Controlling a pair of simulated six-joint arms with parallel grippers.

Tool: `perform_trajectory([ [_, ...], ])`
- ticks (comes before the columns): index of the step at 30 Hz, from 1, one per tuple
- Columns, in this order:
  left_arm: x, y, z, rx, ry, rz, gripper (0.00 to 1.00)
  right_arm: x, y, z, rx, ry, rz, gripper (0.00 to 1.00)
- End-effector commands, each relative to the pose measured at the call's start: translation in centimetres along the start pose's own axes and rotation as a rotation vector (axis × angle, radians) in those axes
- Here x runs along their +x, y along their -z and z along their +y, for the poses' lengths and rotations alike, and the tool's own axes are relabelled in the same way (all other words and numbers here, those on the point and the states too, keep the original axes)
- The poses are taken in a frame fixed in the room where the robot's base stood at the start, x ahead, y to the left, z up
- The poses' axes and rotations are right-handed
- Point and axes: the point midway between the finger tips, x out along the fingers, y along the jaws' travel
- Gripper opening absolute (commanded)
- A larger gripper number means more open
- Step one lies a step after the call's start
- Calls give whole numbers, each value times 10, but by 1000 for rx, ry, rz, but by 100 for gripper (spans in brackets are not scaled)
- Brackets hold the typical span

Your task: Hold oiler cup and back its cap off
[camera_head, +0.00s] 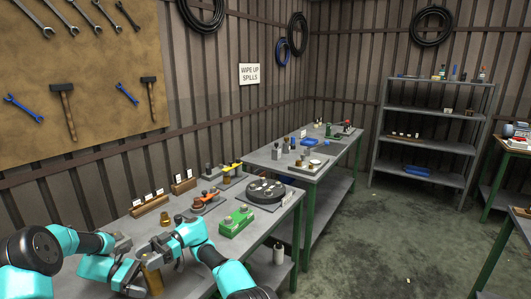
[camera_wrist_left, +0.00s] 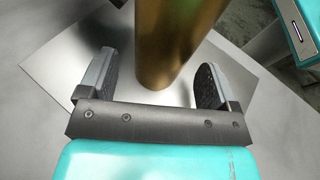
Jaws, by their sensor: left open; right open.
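The oiler cup is a brass cylinder (camera_head: 152,281) standing upright at the bench's near edge in the head view. In the left wrist view the brass body (camera_wrist_left: 168,40) stands on a bright metal plate (camera_wrist_left: 75,80). My left gripper (camera_head: 143,289) is low beside the cup. In its wrist view the two fingers (camera_wrist_left: 156,82) are open on either side of the brass, with gaps visible. My right gripper (camera_head: 148,250) is at the top of the cup, above my left one, and is open. The cap cannot be made out; the right gripper covers that area.
A small brass part (camera_head: 167,219) stands behind on the bench. Further back are wooden label racks (camera_head: 150,205), an orange-red part (camera_head: 205,198), a green box (camera_head: 236,221) and a dark round tray (camera_head: 264,205). A second bench (camera_head: 325,160) stands beyond.

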Motion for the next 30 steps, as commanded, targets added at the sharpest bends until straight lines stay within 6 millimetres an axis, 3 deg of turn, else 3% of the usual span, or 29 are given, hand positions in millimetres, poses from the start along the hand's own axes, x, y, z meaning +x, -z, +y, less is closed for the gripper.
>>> perform_trajectory([
  [9, -60, 0, 0, 0, -4, 2, 84, 0, 0, 0, -1, 0, 0, 66],
  [15, -89, 0, 0, 0, -2, 0, 84, 0, 0, 0, -1, 0, 0, 66],
  [20, -99, 0, 0, -1, -1, 0, 84, 0, 0, 0, -1, 0, 0, 66],
  [30, -99, 0, 0, 1, 0, 0, 84, -1, 1, 0, -1, -1, 1, 66],
])
